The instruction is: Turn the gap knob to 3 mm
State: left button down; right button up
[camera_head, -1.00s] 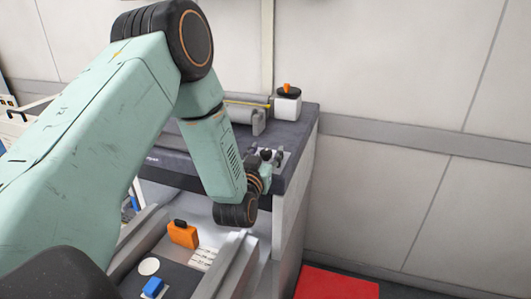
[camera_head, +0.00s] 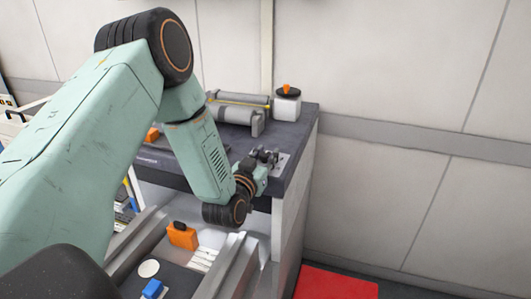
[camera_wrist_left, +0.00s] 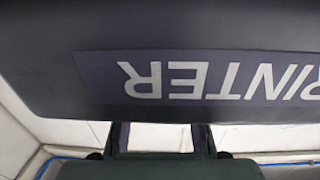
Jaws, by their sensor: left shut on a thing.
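My left gripper (camera_head: 265,157) is at a small light plate (camera_head: 283,161) on the right end of the dark printer top (camera_head: 298,138). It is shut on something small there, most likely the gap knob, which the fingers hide. No scale or millimetre mark can be read. In the left wrist view the dark printer front (camera_wrist_left: 60,70) fills the upper part, with upside-down lettering. Below it the gripper's two fingers (camera_wrist_left: 158,138) stand apart at the bottom, and their tips are hidden. My right gripper is not in view.
A white box (camera_head: 287,108) with a black disc and orange pointer stands behind the plate. Grey rollers (camera_head: 236,111) lie to its left. Below are an orange block (camera_head: 182,236), a blue block (camera_head: 153,288) and a white disc (camera_head: 149,268). A red mat (camera_head: 335,284) lies right.

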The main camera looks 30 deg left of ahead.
pick_arm(q)
jog(key=shift+a+r+m+h+p, duration=0.1)
jog(key=shift+r+m+h+p, duration=0.15)
jog(key=shift+m+h+p, duration=1)
jog(key=shift+m+h, duration=0.35)
jog(key=shift+h, duration=0.9)
jog(key=shift+f, duration=0.1)
jog(key=c, duration=1.5)
grip_release()
jog(key=o, duration=0.5)
jog(key=shift+s, duration=0.3)
jog(key=shift+w, duration=0.1)
jog(key=shift+w, duration=0.1)
jog(key=shift+f, duration=0.1)
